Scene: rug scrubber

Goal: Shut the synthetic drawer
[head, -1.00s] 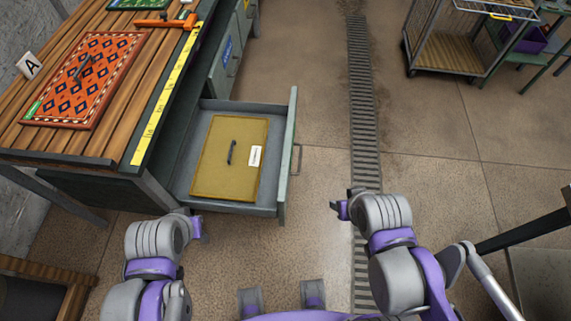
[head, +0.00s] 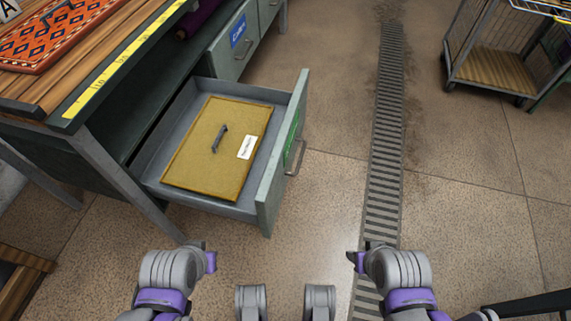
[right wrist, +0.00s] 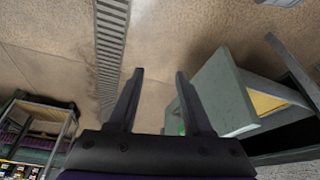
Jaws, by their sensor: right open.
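The synthetic drawer (head: 268,187) is pulled out from the workbench, its grey front facing right with a metal handle (head: 296,158) and a green label. A mustard-coloured mat (head: 195,160) with a dark grip and a white tag lies inside it. My right gripper (head: 354,258) is to the right of and nearer than the drawer front, not touching it. In the right wrist view its fingers (right wrist: 158,78) are apart and empty, with the drawer (right wrist: 222,95) to their right. My left gripper (head: 208,260) is nearer than the drawer; its jaws are hard to make out.
The wooden-topped workbench (head: 60,88) with a yellow tape strip and a patterned orange rug is at left. A closed drawer with a blue label (head: 238,35) is farther back. A floor grate (head: 386,130) runs at right. A wheeled cart (head: 490,75) stands far right; floor between is clear.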

